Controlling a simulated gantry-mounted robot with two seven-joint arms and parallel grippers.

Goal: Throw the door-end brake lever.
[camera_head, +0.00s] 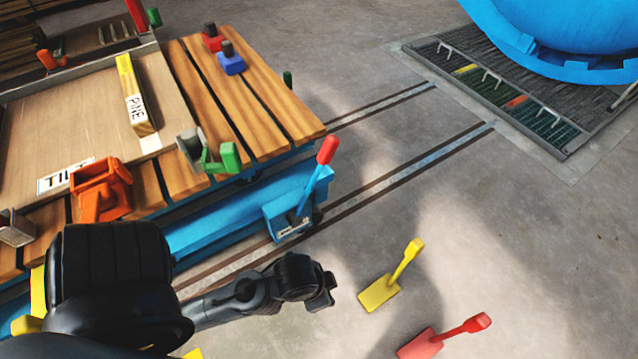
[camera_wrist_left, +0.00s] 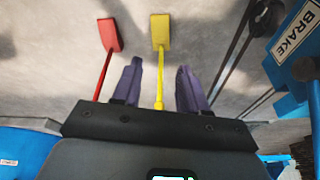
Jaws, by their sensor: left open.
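The brake lever (camera_head: 308,192) is a blue bar with a red knob. It rises tilted from a blue brake box (camera_head: 285,220) at the near right corner of the blue trolley. In the left wrist view the box's BRAKE plate (camera_wrist_left: 298,32) shows at the upper right; I cannot make out the red knob there. My left gripper (camera_head: 322,290) is below and slightly right of the box in the head view, apart from the lever. Its two fingers (camera_wrist_left: 159,70) are spread, with only floor and a yellow chock seen between them. My right gripper is not in view.
A yellow chock (camera_head: 379,292) and a red chock (camera_head: 420,346), both with handles, lie on the floor near my left gripper. The trolley's slatted wooden deck (camera_head: 260,110) carries clamps and a PINE block (camera_head: 135,95). Floor rails (camera_head: 410,175) run toward a grating. The floor at right is clear.

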